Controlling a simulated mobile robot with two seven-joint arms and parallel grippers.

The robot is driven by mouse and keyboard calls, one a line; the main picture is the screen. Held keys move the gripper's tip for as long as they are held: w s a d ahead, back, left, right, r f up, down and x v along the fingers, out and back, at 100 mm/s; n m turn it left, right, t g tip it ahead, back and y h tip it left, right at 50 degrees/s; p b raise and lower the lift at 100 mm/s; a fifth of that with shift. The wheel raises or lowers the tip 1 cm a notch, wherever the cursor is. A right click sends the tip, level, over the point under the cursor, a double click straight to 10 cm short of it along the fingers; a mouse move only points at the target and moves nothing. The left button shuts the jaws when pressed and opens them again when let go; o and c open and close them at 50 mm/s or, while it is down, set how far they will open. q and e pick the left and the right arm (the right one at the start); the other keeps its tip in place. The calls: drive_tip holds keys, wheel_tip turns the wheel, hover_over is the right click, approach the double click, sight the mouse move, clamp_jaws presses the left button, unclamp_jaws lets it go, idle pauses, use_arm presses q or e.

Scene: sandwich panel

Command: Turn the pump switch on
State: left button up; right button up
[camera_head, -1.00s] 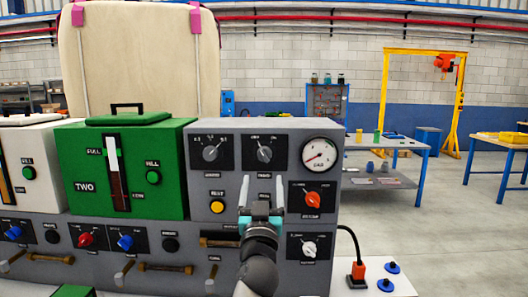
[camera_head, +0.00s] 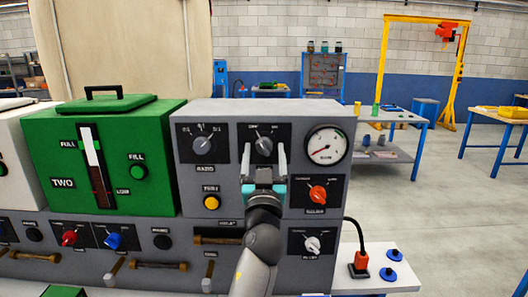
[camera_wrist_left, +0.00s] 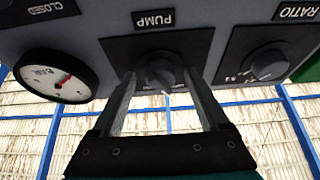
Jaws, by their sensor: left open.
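The pump switch (camera_head: 264,146) is a grey rotary knob on a black plate with small off and on lettering, on the front of the grey control panel (camera_head: 230,112). My left gripper (camera_head: 265,165) is open in front of it, its two pale fingers pointing at the plate, one on each side of the knob's lower part. In the left wrist view the PUMP label appears upside down and the knob (camera_wrist_left: 160,76) lies between the fingertips (camera_wrist_left: 157,84). Contact cannot be told. The knob's exact pointing direction is hard to read. My right gripper is not seen.
The ratio knob (camera_head: 201,146) is left of the pump switch and a round gauge (camera_head: 327,146) is right. A red knob (camera_head: 318,194), a yellow button (camera_head: 211,202) and a brown handle (camera_head: 216,238) are close to my arm. A green tank (camera_head: 60,140) stands left.

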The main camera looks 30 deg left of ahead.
use_arm(q)
drive_tip(key=shift+c, duration=0.4)
clamp_jaws()
drive_tip(key=shift+a+r+m+t+h+p, duration=0.15)
drive_tip(key=shift+m+h+p, duration=0.2)
drive_tip(key=shift+m+p, duration=0.3)
drive_tip(key=shift+d+r+m+t+h+p, duration=0.15)
drive_tip(key=shift+m+h+p, duration=0.25)
drive_tip(key=shift+m, duration=0.35)
drive_tip(key=m+h+p, duration=0.1)
drive_tip(key=m+p, duration=0.2)
drive_tip(key=m+h+p, duration=0.2)
drive_tip(key=m+p, duration=0.1)
drive_tip(key=m, duration=0.1)
drive_tip(key=m+h+p, duration=0.2)
drive_tip(key=m+p, duration=0.1)
drive_tip(key=shift+s+a+r+m, duration=0.2)
drive_tip(key=shift+a+m, duration=0.1)
drive_tip(key=shift+f+m+h+p, duration=0.1)
drive_tip(key=shift+m+h+p, duration=0.35)
drive_tip(key=shift+m+p, duration=1.15)
